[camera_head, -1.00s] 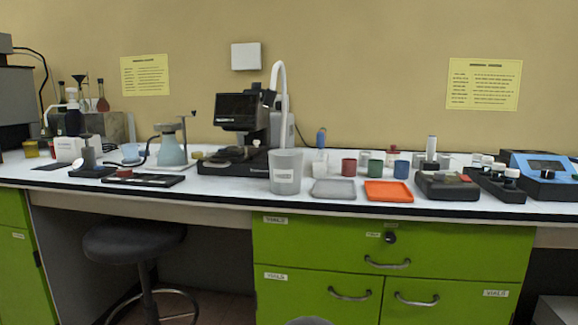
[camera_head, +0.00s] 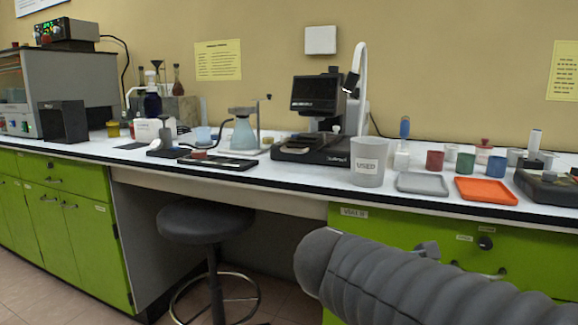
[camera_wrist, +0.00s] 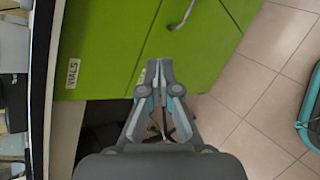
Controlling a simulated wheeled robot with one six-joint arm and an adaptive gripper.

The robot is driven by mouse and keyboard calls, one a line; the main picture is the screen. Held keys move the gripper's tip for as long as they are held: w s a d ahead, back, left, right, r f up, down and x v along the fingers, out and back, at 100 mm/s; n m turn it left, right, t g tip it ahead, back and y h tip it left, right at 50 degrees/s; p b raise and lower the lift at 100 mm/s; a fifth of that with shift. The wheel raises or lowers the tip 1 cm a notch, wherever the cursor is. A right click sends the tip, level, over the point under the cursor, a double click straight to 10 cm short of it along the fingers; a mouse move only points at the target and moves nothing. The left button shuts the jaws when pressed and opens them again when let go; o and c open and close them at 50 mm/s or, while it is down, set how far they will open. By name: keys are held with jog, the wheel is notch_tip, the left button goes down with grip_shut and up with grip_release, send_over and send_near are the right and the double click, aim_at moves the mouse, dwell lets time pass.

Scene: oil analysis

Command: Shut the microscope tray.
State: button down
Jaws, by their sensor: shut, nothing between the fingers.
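The microscope (camera_head: 318,95) is a black device with a dark screen. It stands on the white counter left of the grey cup. Its wide black base (camera_head: 312,150) sits near the counter's front edge. I cannot make out how far its tray sticks out. My gripper (camera_wrist: 160,68) is shut and empty in the wrist view, in front of a green cabinet (camera_wrist: 112,35) and below counter level, away from the microscope. The head view shows only my grey arm at the lower right, not the gripper.
A grey cup marked USED (camera_head: 368,162) stands just right of the microscope. A grey tray (camera_head: 423,184) and an orange tray (camera_head: 487,191) lie further right. A dark stool (camera_head: 207,220) stands below the counter.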

jog(key=w+a+r+n+t, duration=0.4)
jog(key=w+a+r+n, duration=0.2)
jog(key=a, duration=0.2)
jog(key=n+t+y, duration=0.1)
jog(key=n+t, duration=0.5)
jog(key=n, duration=0.3)
send_near(292, 151)
jog(key=x, duration=0.7)
jog(key=shift+w, duration=0.1)
jog(key=shift+m, duration=0.3)
jog(key=x, duration=0.4)
jog(key=f+p+x, duration=0.1)
jog(key=x, duration=0.3)
jog(key=f+x, duration=0.1)
jog(key=x, duration=0.3)
jog(key=shift+w+d+p, duration=0.2)
jog(key=shift+p, duration=0.2)
jog(key=shift+w+d, duration=0.1)
jog(key=shift+w, duration=0.2)
jog(key=shift+r, duration=0.15)
